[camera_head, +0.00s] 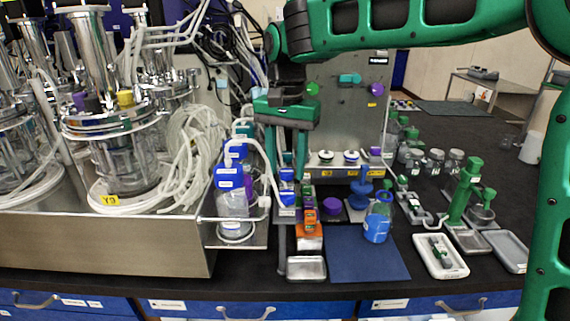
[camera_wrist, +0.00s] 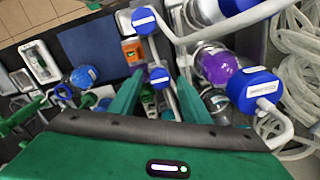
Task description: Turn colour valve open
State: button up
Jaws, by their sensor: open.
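My gripper (camera_head: 287,172) points down, open, above the crowded bench area between the bioreactor tray and the blue mat. In the wrist view its green fingers (camera_wrist: 158,82) stand apart, with a blue round cap (camera_wrist: 159,76) on a grey tube showing between their tips; I cannot tell contact. A small orange block with coloured parts (camera_head: 309,236) stands just below and in front of the gripper; it also shows in the wrist view (camera_wrist: 132,50). A steel panel behind carries a green knob (camera_head: 313,88), a teal handle (camera_head: 350,78) and a purple knob (camera_head: 376,89). Which part is the colour valve is unclear.
Blue-capped bottles (camera_head: 230,178) and a steel tray with glass bioreactors (camera_head: 112,150) crowd the left. The blue mat (camera_head: 367,262) is mostly bare, with a blue bottle (camera_head: 377,222) at its back edge. A white tray (camera_head: 440,270) and green stand (camera_head: 463,190) lie right.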

jog(key=shift+c, duration=0.5)
jog(key=c, duration=0.9)
jog(key=shift+a, duration=0.1)
jog(key=shift+c, duration=0.2)
